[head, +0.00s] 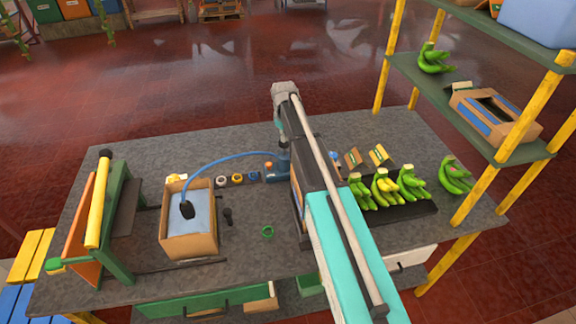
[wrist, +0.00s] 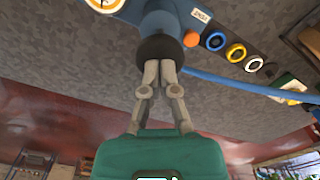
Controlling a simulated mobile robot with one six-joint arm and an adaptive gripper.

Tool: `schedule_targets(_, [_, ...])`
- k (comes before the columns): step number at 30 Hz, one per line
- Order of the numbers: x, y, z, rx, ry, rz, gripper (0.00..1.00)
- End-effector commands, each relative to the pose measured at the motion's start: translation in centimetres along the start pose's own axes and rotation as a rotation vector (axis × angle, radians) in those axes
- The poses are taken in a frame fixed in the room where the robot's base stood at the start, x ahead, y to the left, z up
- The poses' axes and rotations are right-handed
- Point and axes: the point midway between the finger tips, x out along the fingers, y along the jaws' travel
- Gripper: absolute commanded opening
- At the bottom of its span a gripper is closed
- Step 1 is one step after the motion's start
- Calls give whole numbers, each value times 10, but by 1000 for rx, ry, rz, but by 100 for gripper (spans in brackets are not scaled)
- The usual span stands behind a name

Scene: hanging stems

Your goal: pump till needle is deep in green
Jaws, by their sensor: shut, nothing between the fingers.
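The blue pump (head: 277,169) stands on the grey workbench (head: 240,160), partly hidden behind my arm. In the wrist view, its blue body (wrist: 165,15) has a round black knob (wrist: 158,48) on top. My gripper (wrist: 160,66) is shut and empty, its fingertips together at the knob; I cannot tell whether they press on it. The gauge (wrist: 104,4) is cut off by the top edge of the wrist view, so the needle and green zone cannot be read. An orange button (wrist: 190,40) sits beside the knob.
A blue hose (head: 215,157) arches from the pump to a cardboard box (head: 190,246) with a black nozzle. Several coloured rings (head: 237,179) lie between them. Green bananas (head: 385,188) lie on a black tray right of my arm. A shelf with yellow posts (head: 480,185) stands at the right.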

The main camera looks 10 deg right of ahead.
Motion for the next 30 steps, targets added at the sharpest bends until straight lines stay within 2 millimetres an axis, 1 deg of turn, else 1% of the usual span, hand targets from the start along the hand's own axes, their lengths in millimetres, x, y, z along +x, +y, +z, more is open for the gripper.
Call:
schedule_targets(1, [-8, 0, 0, 0, 0, 0, 0])
schedule_targets(3, [-12, 0, 0, 0, 0, 0, 0])
schedule_targets(9, [-20, 0, 0, 0, 0, 0, 0])
schedule_targets(22, [-17, 0, 0, 0, 0, 0, 0])
schedule_targets(30, [-5, 0, 0, 0, 0, 0, 0])
